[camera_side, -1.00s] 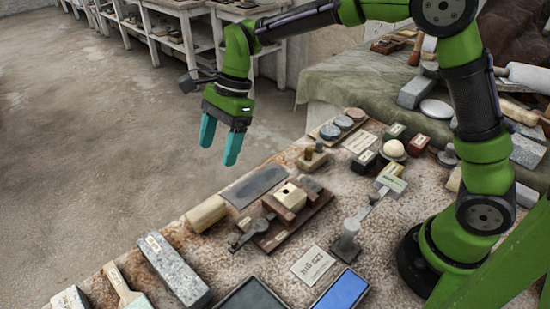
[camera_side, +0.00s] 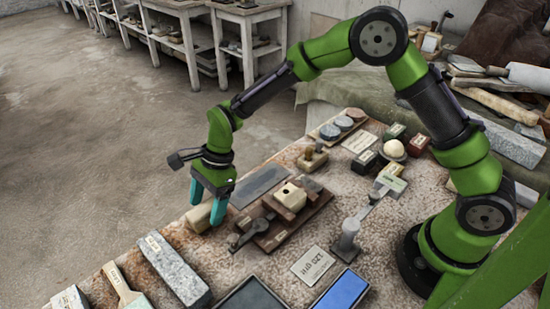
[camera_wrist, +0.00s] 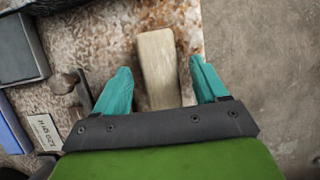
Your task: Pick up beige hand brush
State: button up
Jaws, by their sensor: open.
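The beige hand brush (camera_side: 198,220) looks like a plain pale block with rounded edges, lying at the table's far left edge. In the wrist view it shows as a long beige block (camera_wrist: 158,62) between the two fingers. Bristles are not visible. My gripper (camera_side: 206,212) is open and points down over the brush. Its teal fingers cover part of the brush in the side view. In the wrist view, my gripper (camera_wrist: 160,66) has one finger on each side of the brush, with a gap on both sides. Whether the fingertips reach the brush's height is hard to tell.
A dark flat slab (camera_side: 260,186) and a wooden board with blocks (camera_side: 282,226) lie right of the brush. A grey stone block (camera_side: 174,268) and a wooden-handled brush (camera_side: 122,288) lie nearer the front. The table edge is close, with bare floor (camera_wrist: 255,60) beyond.

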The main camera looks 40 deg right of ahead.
aim_at(205, 207)
jog(key=shift+x, duration=0.75)
jog(key=shift+c, duration=0.4)
jog(key=c, duration=1)
jog(key=shift+r, duration=0.1)
notch_tip(205, 207, up, 10)
jog(key=shift+f, duration=0.1)
